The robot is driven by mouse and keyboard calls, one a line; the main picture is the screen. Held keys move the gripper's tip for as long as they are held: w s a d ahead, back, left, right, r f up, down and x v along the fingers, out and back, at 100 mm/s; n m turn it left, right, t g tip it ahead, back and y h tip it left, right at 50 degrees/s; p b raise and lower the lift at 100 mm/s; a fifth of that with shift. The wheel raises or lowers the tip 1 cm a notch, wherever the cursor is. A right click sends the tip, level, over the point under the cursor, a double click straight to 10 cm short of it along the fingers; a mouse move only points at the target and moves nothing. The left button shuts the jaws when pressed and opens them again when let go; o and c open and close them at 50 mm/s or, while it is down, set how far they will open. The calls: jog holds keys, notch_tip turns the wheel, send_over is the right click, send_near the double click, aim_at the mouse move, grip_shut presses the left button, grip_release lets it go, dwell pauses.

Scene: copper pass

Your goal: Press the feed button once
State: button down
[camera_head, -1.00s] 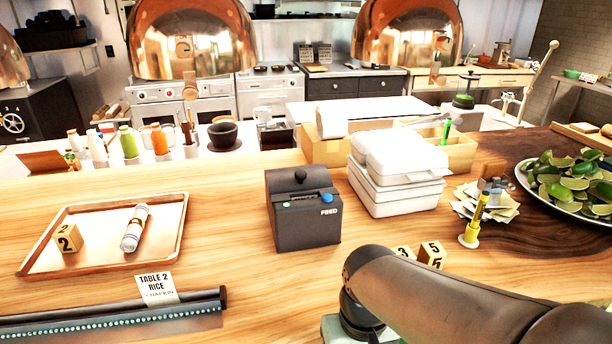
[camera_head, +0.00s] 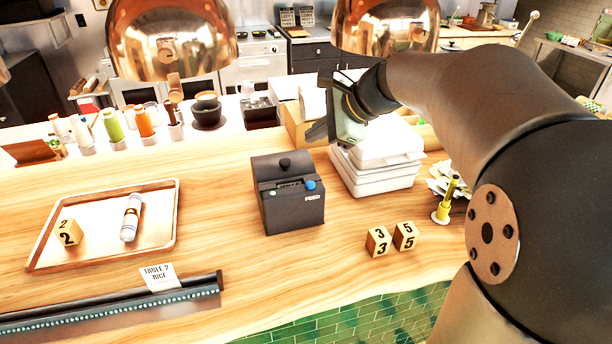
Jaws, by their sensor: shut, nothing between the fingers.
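The dark ticket printer (camera_head: 290,205) stands on the wooden counter, marked FEED on its front. A blue button (camera_head: 310,185) sits at its upper right, beside the word FEED. A black knob (camera_head: 285,163) is on its lid. My gripper (camera_head: 316,134) is above and behind the printer, to its upper right, in front of the stacked white boxes. It is shut and empty, and apart from the button. My arm reaches in from the right side of the view.
White boxes (camera_head: 376,177) stand close to the printer's right. Two numbered blocks (camera_head: 378,241) lie in front of them. A copper tray (camera_head: 163,237) with a rolled napkin is at left. A black ticket rail (camera_head: 110,312) lies along the front edge. Copper lamps (camera_head: 170,38) hang above.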

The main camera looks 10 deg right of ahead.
jog(key=shift+f, duration=0.1)
jog(key=b, duration=0.7)
send_over(315, 188)
notch_tip(315, 188, down, 9)
jog(key=shift+r, duration=0.15)
dwell(1.8)
jog(key=shift+f+b, duration=0.4)
jog(key=shift+b, duration=0.05)
jog(key=shift+f+b, duration=0.3)
jog(key=shift+f, duration=0.2)
dwell(0.3)
dwell(0.4)
jog(key=shift+r+p, duration=0.8)
jog(key=shift+r, duration=0.25)
